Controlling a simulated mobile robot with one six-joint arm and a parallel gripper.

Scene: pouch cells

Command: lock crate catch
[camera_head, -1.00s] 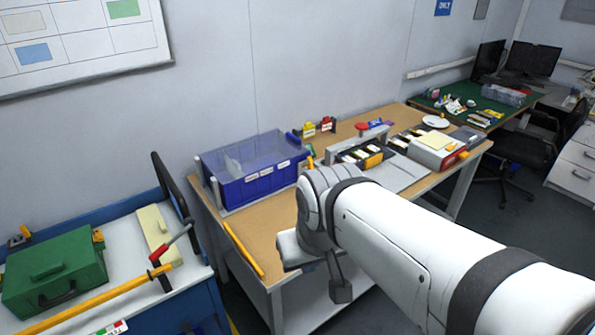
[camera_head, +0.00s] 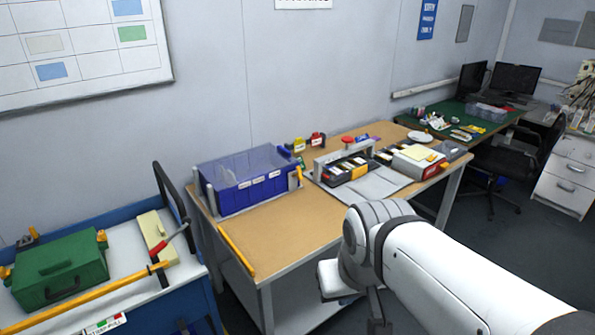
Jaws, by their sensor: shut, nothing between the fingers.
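A blue crate (camera_head: 252,192) with a clear bluish lid (camera_head: 240,160) stands at the left back of the wooden-topped bench. The lid appears to lie down over it. An upright yellow-orange piece (camera_head: 295,179), perhaps the catch, is at the crate's right end. I cannot tell whether it is latched. My gripper (camera_head: 379,322) shows only as a dark part under my white wrist, low in the picture, in front of the bench and well apart from the crate. It is shut and holds nothing visible.
The bench (camera_head: 290,228) has clear room in front of the crate. A yellow bar (camera_head: 237,251) lies along its left edge. A battery tray (camera_head: 345,170) and grey mat (camera_head: 372,186) are to the right. A blue cart with a green case (camera_head: 60,270) stands at left.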

